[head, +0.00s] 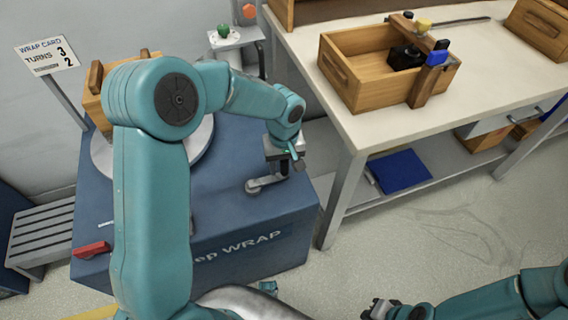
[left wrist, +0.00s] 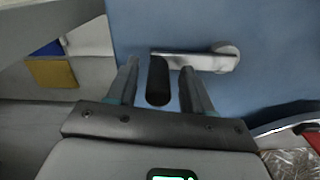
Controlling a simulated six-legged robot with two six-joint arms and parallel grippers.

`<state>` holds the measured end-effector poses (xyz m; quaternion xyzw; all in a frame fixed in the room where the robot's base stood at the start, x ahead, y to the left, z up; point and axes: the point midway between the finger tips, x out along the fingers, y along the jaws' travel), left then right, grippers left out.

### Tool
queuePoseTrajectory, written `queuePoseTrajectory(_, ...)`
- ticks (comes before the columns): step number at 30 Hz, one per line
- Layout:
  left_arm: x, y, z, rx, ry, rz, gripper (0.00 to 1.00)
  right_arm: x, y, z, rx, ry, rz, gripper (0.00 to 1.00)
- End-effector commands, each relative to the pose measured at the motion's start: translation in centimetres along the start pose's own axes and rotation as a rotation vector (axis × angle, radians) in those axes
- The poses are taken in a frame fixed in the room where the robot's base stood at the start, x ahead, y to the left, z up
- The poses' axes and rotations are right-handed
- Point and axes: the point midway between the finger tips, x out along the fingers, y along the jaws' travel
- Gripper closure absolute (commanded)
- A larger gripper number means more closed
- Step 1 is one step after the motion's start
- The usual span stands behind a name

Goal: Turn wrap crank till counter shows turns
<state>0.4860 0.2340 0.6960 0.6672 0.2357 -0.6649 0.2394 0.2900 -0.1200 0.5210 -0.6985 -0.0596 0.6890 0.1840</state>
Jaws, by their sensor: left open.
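The wrap machine (head: 245,225) is a blue box with WRAP lettering. Its grey crank arm (head: 262,184) lies on the top near the right edge. In the left wrist view, the crank arm (left wrist: 195,60) runs from a round hub to a black handle (left wrist: 158,82). My left gripper (head: 284,160) is over the handle end; its open fingers (left wrist: 157,85) stand either side of the handle, with gaps. The wrap card (head: 47,55) reads TURNS with a 3 and a 2 below it. I cannot make out a turn counter. My right gripper (head: 380,309) is at the bottom edge, its jaw opening unclear.
A white round turntable (head: 200,140) bears a wooden crate (head: 93,90), mostly behind my left arm. A red lever (head: 92,250) is at the machine's front left. A workbench (head: 400,125) with an open wooden box (head: 340,75) stands at right.

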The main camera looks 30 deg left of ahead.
Motion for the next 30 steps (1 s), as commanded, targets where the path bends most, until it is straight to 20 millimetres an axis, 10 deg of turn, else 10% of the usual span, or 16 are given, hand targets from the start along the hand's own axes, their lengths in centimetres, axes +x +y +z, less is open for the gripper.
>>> queuePoseTrajectory(4, 0.0, 0.0, 0.0, 0.000, 0.000, 0.000, 0.49, 0.0, 0.0, 0.0, 0.000, 0.000, 0.000, 1.00)
queuePoseTrajectory(9, 0.0, 0.0, 0.0, 0.000, 0.000, 0.000, 1.00, 0.0, 0.0, 0.0, 0.000, 0.000, 0.000, 1.00)
queuePoseTrajectory(30, 0.0, 0.1, 1.0, 0.099, -0.002, -0.001, 1.00, 0.2, 0.1, 0.0, 0.000, 0.000, 0.000, 1.00)
